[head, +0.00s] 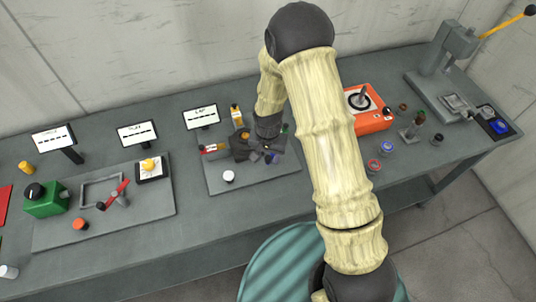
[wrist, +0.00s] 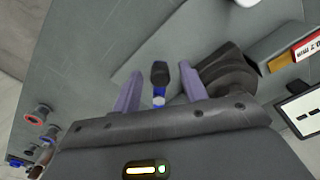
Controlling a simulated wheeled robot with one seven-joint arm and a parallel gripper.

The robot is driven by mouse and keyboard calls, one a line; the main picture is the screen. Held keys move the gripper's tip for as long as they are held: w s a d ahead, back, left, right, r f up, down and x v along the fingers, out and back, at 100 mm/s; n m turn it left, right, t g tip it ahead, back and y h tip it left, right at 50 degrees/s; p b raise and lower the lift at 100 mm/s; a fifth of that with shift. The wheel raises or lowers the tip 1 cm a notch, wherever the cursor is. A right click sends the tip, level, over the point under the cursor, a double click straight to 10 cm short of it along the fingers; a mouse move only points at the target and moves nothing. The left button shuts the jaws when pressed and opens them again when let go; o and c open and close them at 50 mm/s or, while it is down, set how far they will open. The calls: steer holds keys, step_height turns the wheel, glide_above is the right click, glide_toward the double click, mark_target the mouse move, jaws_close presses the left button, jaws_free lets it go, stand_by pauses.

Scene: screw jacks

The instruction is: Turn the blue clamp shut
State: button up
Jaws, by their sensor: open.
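The blue clamp (wrist: 158,92) shows in the wrist view as a short blue stem with a black knob at its end. It stands between the two purple fingers of my gripper (wrist: 160,74). The fingers are open, with a visible gap on each side of the knob, and neither appears to touch it. In the head view my gripper (head: 262,151) is low over the middle grey plate (head: 283,178). There it hides most of the clamp, and only small bits of blue show near the fingers. The clamp's base is hidden.
A white round knob (head: 228,177) sits at the plate's front, and a red-and-white labelled piece (head: 213,149) at its left. A label stand (head: 201,117) is behind. An orange box (head: 366,110) and several small cylinders stand right. The left board (head: 105,215) carries a red-handled part.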

jaws_close()
steer(key=shift+s+d+f+n+b, duration=0.15)
steer(key=shift+d+n+b, duration=0.25)
steer(key=shift+n, duration=0.4)
steer(key=w+d+n, duration=0.2)
steer(key=d+n, duration=0.4)
steer(key=n, duration=1)
steer(key=shift+w+d, duration=0.25)
steer(key=shift+d, duration=0.05)
steer(key=shift+n, duration=0.3)
